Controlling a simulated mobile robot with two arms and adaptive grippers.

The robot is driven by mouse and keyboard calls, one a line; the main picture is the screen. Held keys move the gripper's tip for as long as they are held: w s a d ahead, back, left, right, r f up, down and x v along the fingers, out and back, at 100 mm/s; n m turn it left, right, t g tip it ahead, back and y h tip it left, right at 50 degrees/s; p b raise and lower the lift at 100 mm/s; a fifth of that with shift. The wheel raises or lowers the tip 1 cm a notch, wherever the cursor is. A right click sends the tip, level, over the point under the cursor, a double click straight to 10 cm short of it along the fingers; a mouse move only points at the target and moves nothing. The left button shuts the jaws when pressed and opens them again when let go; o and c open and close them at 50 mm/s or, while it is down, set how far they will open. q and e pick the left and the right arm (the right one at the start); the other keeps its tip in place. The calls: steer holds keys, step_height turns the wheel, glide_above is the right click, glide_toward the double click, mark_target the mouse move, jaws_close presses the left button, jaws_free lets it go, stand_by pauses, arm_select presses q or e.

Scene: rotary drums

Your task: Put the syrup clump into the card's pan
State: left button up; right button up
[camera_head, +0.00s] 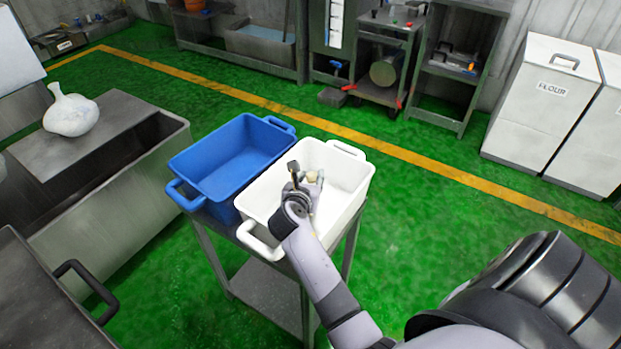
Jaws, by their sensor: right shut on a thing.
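My right gripper (306,182) is over the white pan (352,176), with its fingers low within the pan's outline. It is shut on a small beige lump (312,177), which looks like the syrup clump; the gripper hides part of it. I cannot tell whether the lump touches the pan's floor. A blue pan (243,152) stands directly left of the white one and looks empty. No card is clearly readable in this view. My left gripper is not in view.
Both pans stand on a grey metal stand (262,278). A metal trough (120,195) with a white flask-shaped vessel (70,113) on it is at left. White flour bins (545,105) stand at the right. Green floor is clear around the stand.

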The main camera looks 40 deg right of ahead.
steer(key=shift+f, duration=0.15)
steer(key=shift+f, duration=0.35)
steer(key=o, duration=0.8)
steer(key=shift+r, duration=0.25)
steer(key=v, duration=0.7)
steer(key=shift+s+a+r+p, duration=0.2)
steer(key=shift+r+p, duration=0.1)
steer(key=shift+r, duration=0.15)
steer(key=shift+r, duration=0.1)
